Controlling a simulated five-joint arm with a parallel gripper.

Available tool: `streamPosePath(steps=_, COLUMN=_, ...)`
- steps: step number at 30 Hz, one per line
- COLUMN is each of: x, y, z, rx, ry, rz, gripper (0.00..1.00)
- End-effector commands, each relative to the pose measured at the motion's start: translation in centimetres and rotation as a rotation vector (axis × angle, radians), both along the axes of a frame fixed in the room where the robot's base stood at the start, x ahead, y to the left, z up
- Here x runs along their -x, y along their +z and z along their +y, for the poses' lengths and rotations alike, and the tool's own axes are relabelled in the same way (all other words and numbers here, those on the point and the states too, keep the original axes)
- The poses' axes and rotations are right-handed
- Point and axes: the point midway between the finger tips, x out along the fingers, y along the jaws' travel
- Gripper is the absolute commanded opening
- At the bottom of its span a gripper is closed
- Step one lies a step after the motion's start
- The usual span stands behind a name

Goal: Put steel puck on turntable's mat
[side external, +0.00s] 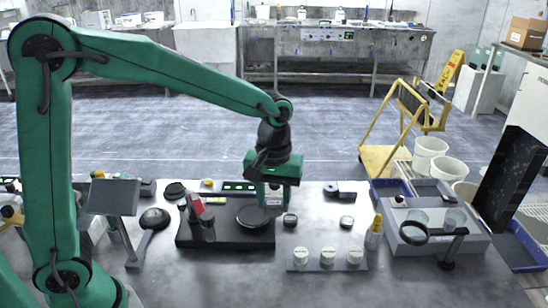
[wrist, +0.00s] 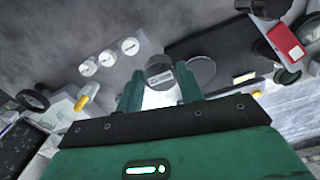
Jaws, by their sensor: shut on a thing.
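My gripper (wrist: 158,92) is shut on the steel puck (wrist: 158,70), a short grey cylinder with a pale label, seen between the fingertips in the wrist view. In the side view my gripper (side external: 273,199) points down above the right part of the dark platform, and the puck is hard to make out there. The turntable's mat (side external: 254,217) is a dark round disc on that platform, just left of and below my gripper. The mat also shows in the wrist view (wrist: 203,72), to the right of the puck and partly hidden by a finger.
A red-topped device (side external: 196,207) stands at the platform's (side external: 225,242) left. Several white-topped pots (side external: 327,255) stand on a strip in front. A yellow-capped bottle (side external: 375,233) and a magnifier (side external: 414,232) are farther right.

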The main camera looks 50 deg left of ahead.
Motion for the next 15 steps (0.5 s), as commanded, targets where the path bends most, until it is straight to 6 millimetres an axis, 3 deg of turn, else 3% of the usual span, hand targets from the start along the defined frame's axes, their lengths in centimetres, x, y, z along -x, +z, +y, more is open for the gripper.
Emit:
streamPosePath(steps=6, x=1.8, y=0.4, z=1.2, rx=0.000, ry=0.001, rz=-0.001, gripper=0.06)
streamPosePath(steps=15, x=2.0, y=0.3, z=1.5, rx=0.000, ry=0.001, rz=-0.001, gripper=0.06)
